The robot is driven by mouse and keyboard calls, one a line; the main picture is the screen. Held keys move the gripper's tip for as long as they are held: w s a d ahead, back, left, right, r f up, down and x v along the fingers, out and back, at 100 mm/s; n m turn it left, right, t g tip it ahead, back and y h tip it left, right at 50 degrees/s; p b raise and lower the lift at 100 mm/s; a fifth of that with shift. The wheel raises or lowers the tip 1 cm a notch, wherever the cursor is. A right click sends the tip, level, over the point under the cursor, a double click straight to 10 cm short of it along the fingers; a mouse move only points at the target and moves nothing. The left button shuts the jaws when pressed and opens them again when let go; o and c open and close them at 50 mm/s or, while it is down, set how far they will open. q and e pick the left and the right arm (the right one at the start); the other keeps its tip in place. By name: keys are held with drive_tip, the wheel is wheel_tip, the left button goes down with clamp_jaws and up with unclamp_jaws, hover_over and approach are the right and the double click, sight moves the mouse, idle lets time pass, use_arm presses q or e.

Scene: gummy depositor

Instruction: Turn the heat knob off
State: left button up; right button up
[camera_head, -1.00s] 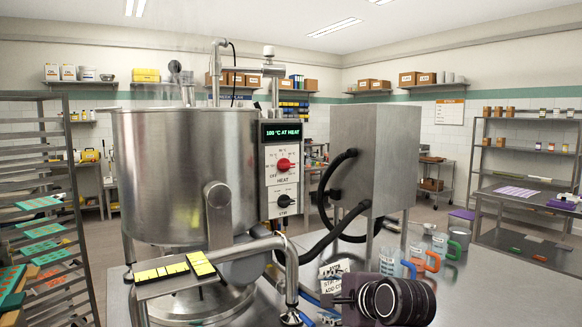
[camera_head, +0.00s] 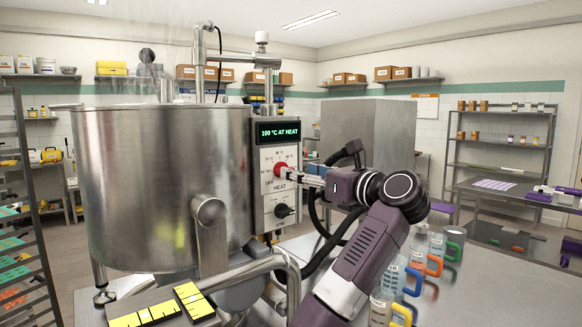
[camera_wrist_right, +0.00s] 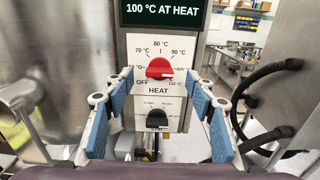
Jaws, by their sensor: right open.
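The red heat knob (camera_head: 280,169) sits on the white dial plate of the kettle's control panel. It also shows in the right wrist view (camera_wrist_right: 159,69), with OFF printed at its lower left. The display above (camera_head: 279,132) reads "100 °C AT HEAT". My right gripper (camera_head: 298,174) is up at the panel, just right of the knob in the head view. In the right wrist view its blue-padded fingers (camera_wrist_right: 160,88) are spread wide, one on each side of the knob, and nothing is between the pads. Whether the fingertips reach level with the knob is unclear. My left gripper is out of view.
A black knob (camera_head: 283,211) sits below the heat knob. The large steel kettle (camera_head: 160,190) stands to the left. A steel cabinet (camera_head: 375,125) and black hoses are behind my right arm. Jugs with coloured handles (camera_head: 434,266) stand on the steel table at right.

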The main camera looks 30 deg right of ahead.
drive_tip(key=w, duration=0.4)
drive_tip(key=shift+w+a+f+p, duration=0.15)
drive_tip(key=shift+w+a+p, duration=0.05)
drive_tip(key=shift+p, duration=0.15)
drive_tip(key=c, duration=1.2)
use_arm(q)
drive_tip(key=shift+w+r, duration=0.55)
use_arm(e)
drive_tip(key=shift+o, duration=0.2)
